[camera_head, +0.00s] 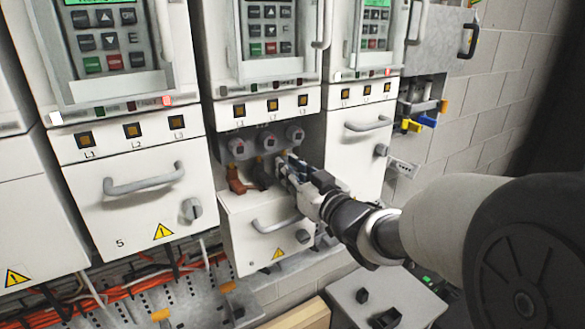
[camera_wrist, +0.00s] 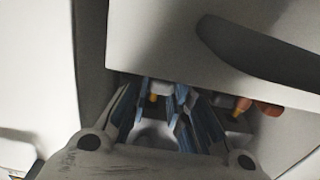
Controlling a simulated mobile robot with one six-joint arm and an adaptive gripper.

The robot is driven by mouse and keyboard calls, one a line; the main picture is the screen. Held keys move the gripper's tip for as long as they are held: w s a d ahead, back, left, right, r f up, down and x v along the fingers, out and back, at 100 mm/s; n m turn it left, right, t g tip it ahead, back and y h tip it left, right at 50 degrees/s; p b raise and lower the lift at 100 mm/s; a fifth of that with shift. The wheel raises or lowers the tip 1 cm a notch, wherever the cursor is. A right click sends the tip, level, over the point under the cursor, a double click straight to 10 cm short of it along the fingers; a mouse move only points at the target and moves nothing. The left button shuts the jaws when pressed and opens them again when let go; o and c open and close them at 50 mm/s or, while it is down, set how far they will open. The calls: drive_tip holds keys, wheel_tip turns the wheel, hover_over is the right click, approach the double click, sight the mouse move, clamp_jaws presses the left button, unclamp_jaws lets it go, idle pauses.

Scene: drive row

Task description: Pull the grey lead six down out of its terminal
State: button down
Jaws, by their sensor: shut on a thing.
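The drive 6 bay has three round terminals under its label strip, left (camera_head: 236,148), middle (camera_head: 267,141) and right (camera_head: 294,134). A brown lead (camera_head: 238,181) hangs below the left one and a black lead (camera_head: 262,176) below the middle one. My gripper (camera_head: 286,165) is just below the right terminal, and its jaws hide most of what they hold there. In the wrist view my gripper (camera_wrist: 162,98) has its blue-lined fingers closed around a small pale grey piece (camera_wrist: 161,88), the grey lead. I cannot tell whether its top still sits in the terminal.
The drive 6 door (camera_head: 246,232) with its handle (camera_head: 277,222) lies just below my gripper. The drive 5 door (camera_head: 140,205) is at left, another door (camera_head: 355,160) at right. Orange cables (camera_head: 150,283) run below. A grey box (camera_head: 385,300) stands at lower right.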

drive_tip(key=c, duration=1.5)
unclamp_jaws()
drive_tip(key=v, duration=1.2)
